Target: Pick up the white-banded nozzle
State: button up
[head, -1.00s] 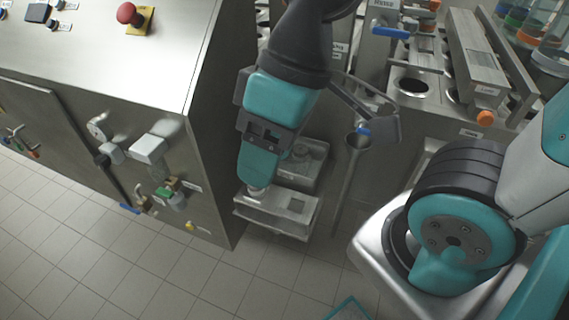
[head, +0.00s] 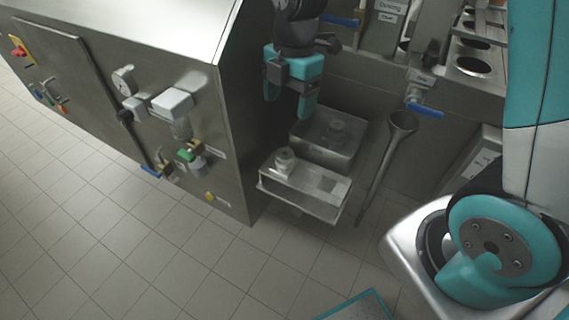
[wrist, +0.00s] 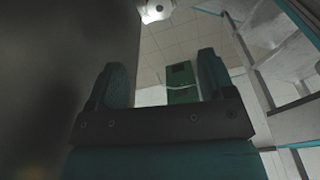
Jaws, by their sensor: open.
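A small pale grey nozzle (head: 284,160) stands upright at the left end of a metal shelf (head: 325,206) in the head view. Between the fingers I see nothing held. In the wrist view my gripper (wrist: 154,82) is also open, and no nozzle can be made out there.
A metal cabinet (head: 236,130) with valves and gauges stands close at the left of my gripper. A funnel (head: 402,122) on a pipe and a blue-handled valve (head: 424,110) stand at the right. A dark green object (wrist: 182,82) shows beyond my fingers. Tiled floor lies in front.

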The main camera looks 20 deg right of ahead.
send_over(285, 153)
notch_tip(285, 153, down, 9)
jog(key=shift+s+f, duration=0.1)
jog(key=shift+f, duration=0.1)
jog(key=shift+a+f, duration=0.1)
jog(key=shift+f, duration=2.6)
jog(key=c, duration=1.3)
